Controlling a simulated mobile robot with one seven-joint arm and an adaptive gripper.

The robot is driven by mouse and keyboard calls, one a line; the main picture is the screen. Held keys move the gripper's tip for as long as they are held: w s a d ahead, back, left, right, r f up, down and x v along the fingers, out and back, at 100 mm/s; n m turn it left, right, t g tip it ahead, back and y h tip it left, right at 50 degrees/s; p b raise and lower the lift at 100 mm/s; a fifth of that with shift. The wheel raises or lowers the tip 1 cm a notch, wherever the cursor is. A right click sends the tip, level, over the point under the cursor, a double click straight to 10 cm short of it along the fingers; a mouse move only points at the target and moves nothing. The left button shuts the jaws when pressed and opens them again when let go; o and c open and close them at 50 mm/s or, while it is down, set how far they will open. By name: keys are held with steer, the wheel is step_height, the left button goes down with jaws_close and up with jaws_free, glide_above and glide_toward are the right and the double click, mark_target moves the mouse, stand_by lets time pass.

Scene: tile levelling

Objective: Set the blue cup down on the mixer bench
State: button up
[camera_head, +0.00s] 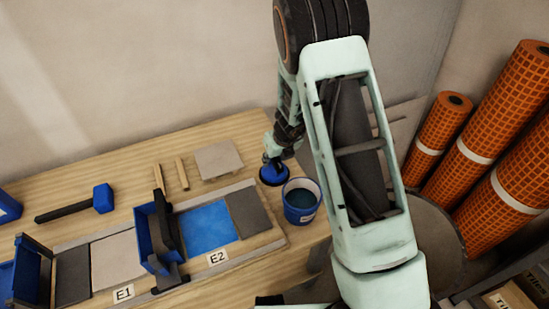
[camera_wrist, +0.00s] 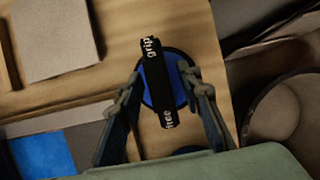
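The blue cup (camera_head: 273,177) is a round blue disc with a black bar handle carrying white lettering. It appears to rest flat on the wooden bench (camera_head: 130,165), near its right end. In the wrist view, the blue cup (camera_wrist: 156,92) sits below and between my fingers. My gripper (camera_head: 272,158) is directly above it, pointing down. In the wrist view, my gripper (camera_wrist: 163,72) has its fingers on either side of the handle, with a visible gap on each side. Contact under the cup is hidden.
A blue bucket (camera_head: 301,206) stands close in front of the cup. A grey tile (camera_head: 218,160), wooden strips and a mallet (camera_head: 80,204) lie on the bench. A tile row with a blue patch (camera_head: 209,224) and blue-black tools runs along the front. Orange rolls (camera_head: 441,133) stand right.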

steer(key=shift+r, duration=0.1)
steer(key=shift+r, duration=0.3)
steer(key=p+v, duration=0.4)
steer(key=v, duration=0.7)
steer(key=shift+s+r+p, duration=0.25)
steer(key=shift+s+p, duration=0.05)
steer(key=shift+p, duration=0.1)
